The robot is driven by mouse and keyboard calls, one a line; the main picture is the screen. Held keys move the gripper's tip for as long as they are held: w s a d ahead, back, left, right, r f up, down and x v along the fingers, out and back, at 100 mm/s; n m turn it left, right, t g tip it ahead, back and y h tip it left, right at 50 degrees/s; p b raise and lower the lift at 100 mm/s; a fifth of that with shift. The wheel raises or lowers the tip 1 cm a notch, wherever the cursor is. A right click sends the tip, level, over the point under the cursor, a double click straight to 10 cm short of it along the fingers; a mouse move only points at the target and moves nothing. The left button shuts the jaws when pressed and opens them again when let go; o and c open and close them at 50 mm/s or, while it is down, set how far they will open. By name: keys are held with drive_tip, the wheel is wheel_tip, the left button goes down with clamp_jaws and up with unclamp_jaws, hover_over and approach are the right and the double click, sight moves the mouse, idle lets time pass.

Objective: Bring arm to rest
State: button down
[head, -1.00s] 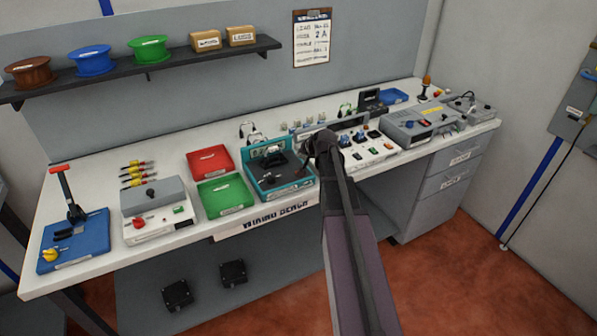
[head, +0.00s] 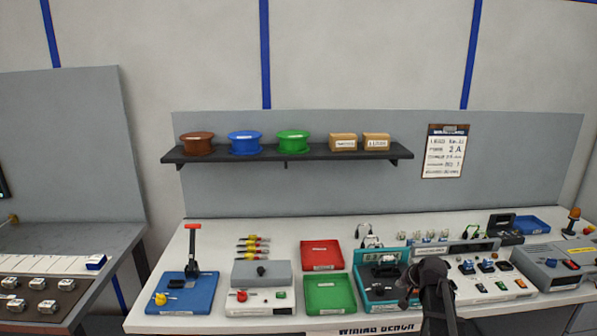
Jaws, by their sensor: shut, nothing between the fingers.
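My gripper (head: 408,296) shows at the bottom right of the head view, at the end of my dark arm. It is in front of the wiring bench (head: 220,240), over or just before the teal fixture (head: 378,281) and the white control panel (head: 500,285). The fingers are shut and nothing shows between them. The arm hides part of the bench's front edge. Whether the gripper touches anything cannot be told from this view.
A red tray (head: 321,255) and a green tray (head: 329,293) lie left of the gripper. A blue-based lever press (head: 188,290) stands further left. A shelf (head: 290,153) with spools and boxes hangs behind. Another table (head: 60,245) stands at the far left.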

drive_tip(key=s+a+f+n+g+h, duration=0.1)
drive_tip(key=s+a+f+n+g, duration=0.1)
drive_tip(key=s+a, duration=0.6)
drive_tip(key=s+a+f+n+g, duration=0.2)
drive_tip(key=s+a+g, duration=0.3)
drive_tip(key=s+a, duration=0.4)
drive_tip(key=s+n, duration=0.1)
drive_tip(key=s, duration=0.4)
drive_tip(key=shift+n+h, duration=0.4)
drive_tip(key=shift+a, duration=0.1)
